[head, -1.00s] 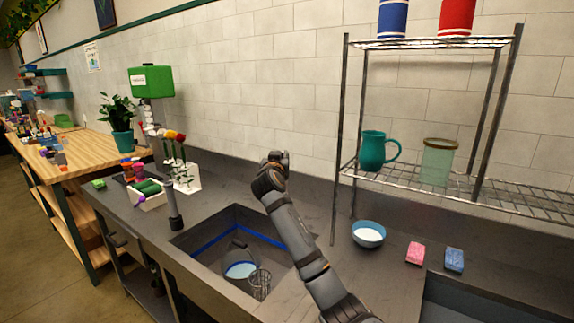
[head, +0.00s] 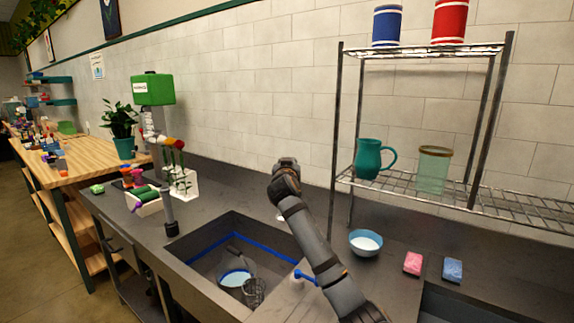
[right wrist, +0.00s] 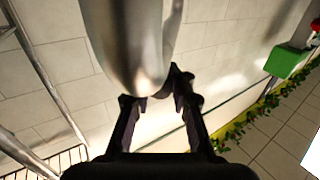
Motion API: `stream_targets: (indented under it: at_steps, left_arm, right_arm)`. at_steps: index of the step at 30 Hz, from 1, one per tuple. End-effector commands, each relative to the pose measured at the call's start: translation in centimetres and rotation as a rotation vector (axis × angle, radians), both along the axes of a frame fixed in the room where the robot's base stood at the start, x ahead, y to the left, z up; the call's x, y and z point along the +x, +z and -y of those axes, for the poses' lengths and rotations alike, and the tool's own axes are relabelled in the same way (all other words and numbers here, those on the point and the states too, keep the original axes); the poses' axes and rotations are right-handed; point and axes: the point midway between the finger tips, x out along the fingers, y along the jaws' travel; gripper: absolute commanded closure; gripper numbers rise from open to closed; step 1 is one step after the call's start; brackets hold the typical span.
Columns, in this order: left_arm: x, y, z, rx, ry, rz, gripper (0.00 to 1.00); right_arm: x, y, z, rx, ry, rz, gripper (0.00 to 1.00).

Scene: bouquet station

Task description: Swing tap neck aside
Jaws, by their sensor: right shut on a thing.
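The tap neck (right wrist: 128,40) is a thick, shiny silver tube that fills the upper middle of the right wrist view. My right gripper (right wrist: 158,88) is shut on it, with dark fingers on either side. In the head view my right gripper (head: 286,164) is above the back edge of the sink, and my own arm hides most of the tap. My left gripper is not in view.
A bowl (head: 365,242), pink sponge (head: 413,263) and blue sponge (head: 453,270) lie right. A wire shelf (head: 420,190) stands behind. A flower holder (head: 184,184) is left.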

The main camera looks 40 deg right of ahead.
Motion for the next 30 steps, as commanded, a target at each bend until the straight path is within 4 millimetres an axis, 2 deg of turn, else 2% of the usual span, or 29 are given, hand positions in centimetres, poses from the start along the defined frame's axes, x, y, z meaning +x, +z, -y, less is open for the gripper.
stream_targets:
  at_steps: [2,3,8,17,20,30]
  left_arm:
    - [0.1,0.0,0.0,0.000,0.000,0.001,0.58]
    - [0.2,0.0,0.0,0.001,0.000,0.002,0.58]
    - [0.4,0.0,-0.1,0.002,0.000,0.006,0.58]
    - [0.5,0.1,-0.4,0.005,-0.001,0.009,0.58]
    - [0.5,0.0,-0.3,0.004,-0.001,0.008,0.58]
    - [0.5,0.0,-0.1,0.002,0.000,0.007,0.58]
  right_arm:
    - [0.0,-0.5,0.1,0.003,-0.004,-0.009,1.00]
    - [0.0,-0.5,0.1,0.004,-0.004,-0.010,0.78]
    - [0.0,-0.3,0.1,0.003,-0.003,-0.006,0.56]
    - [-0.1,-0.1,0.0,0.001,-0.002,-0.002,0.56]
    - [-0.8,-0.1,-0.7,-0.001,-0.001,-0.002,0.56]
    - [-6.6,-0.2,-6.0,0.001,0.000,-0.002,0.56]
